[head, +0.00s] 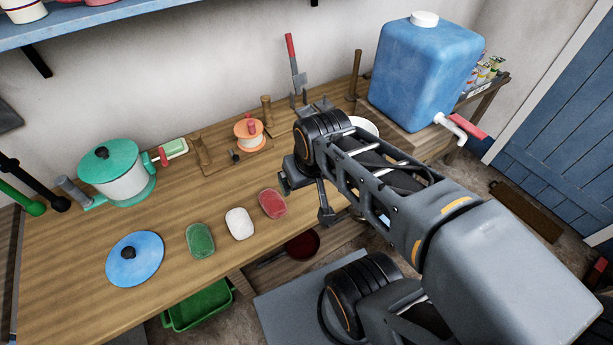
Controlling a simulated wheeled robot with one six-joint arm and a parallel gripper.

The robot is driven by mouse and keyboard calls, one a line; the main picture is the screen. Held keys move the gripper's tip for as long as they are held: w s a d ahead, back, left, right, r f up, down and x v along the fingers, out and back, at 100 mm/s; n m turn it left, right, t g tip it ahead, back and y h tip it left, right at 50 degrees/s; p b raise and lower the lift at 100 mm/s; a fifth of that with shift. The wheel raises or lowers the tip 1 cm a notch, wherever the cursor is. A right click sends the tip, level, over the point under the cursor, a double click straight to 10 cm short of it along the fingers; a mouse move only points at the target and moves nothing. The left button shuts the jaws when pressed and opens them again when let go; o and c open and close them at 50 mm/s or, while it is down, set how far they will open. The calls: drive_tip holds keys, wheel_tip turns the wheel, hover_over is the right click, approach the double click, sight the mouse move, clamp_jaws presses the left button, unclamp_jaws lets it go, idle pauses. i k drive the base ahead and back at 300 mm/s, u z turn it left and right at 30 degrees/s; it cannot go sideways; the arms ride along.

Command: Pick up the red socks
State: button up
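A small red rounded bundle (272,204), which looks like the red socks, lies on the wooden worktop near its front edge. It is the rightmost of a row of three similar bundles, beside a white one (239,223) and a green one (200,240). My gripper (306,198) is just right of the red bundle, apart from it in the picture. Its two fingers look spread with nothing between them. The arm hides part of the gripper and the worktop behind it.
A blue lid (135,259) lies left of the bundles. A teal-lidded pot (116,171), an orange spool (249,134) and wooden pegs stand behind. A large blue water container (424,75) with a tap stands at right. A green bin (198,305) sits below the worktop.

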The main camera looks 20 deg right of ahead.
sight(270, 201)
drive_tip(key=z, duration=0.55)
drive_tip(key=k, duration=1.2)
drive_tip(key=u, duration=0.4)
drive_tip(key=i, duration=0.65)
drive_tip(key=u, duration=0.75)
drive_tip(key=i, duration=0.55)
drive_tip(key=z, duration=0.1)
